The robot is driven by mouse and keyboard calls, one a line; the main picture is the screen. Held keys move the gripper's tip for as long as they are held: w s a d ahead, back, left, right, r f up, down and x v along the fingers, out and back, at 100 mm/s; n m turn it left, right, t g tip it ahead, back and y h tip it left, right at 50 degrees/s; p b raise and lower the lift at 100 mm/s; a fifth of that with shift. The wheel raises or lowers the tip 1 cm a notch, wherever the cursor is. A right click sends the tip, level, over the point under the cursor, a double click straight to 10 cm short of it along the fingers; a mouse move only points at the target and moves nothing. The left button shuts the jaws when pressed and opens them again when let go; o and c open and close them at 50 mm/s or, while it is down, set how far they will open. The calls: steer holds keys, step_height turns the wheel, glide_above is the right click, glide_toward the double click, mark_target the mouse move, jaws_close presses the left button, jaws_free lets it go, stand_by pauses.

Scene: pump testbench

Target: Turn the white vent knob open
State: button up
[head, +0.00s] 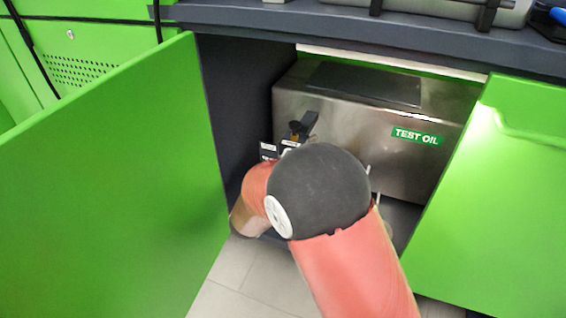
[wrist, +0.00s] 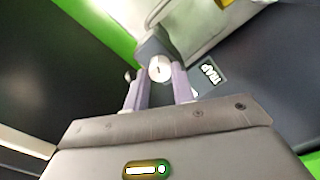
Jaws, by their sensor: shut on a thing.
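The white vent knob (wrist: 160,67) shows in the wrist view as a small round white face with a dark mark. The two pale purple-grey fingers of my gripper (wrist: 159,80) are on either side of it and shut on it. Behind the knob is a dark grey block (wrist: 150,47). In the head view my arm's black joint and red links hide the knob and the gripper. The stainless tank labelled "TEST OIL" (head: 345,140) stands in the open cabinet behind my arm.
The green cabinet door (head: 110,180) stands open at left; another green panel (head: 500,200) is at right. A dark-handled fitting (head: 303,127) with small labels is just beyond my arm. A dark worktop edge (head: 240,18) runs above. Tiled floor (head: 235,285) lies below.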

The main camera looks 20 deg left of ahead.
stand_by(0.3)
steer(key=o, duration=1)
steer(key=s, duration=0.7)
steer(key=shift+s+a, duration=0.3)
steer(key=shift+s, duration=0.1)
